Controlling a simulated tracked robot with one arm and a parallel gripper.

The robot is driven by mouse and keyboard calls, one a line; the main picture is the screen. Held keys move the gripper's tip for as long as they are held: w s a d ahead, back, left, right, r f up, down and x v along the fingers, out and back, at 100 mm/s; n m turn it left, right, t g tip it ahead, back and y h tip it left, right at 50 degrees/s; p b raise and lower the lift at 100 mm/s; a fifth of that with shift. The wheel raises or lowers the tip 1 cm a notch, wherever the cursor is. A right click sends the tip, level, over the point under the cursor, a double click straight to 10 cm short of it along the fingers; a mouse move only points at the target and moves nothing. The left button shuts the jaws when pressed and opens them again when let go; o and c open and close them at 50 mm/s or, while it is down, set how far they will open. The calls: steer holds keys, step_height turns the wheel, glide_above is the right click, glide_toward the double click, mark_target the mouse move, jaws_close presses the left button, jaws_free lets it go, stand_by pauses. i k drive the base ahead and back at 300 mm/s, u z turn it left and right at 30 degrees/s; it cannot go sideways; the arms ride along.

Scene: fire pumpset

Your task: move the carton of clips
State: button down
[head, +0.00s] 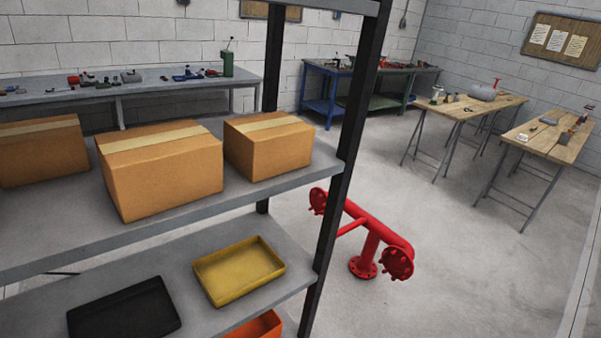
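Three closed brown cartons with pale tape stand in a row on a grey shelf at the left. One carton (40,152) is cut by the left edge, a larger one (165,175) is in the middle, and a smaller one (268,147) is nearest the black post. No label shows, so I cannot tell which is the carton of clips. My gripper is not in view.
The shelf rack has a black front post (338,180). A yellow tray (240,271), a black tray (125,312) and an orange bin (258,327) are lower down. A red pipe stand (370,245) is on the floor.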

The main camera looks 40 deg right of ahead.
mark_target(261, 148)
steer(key=i, duration=0.85)
steer(key=u, duration=0.05)
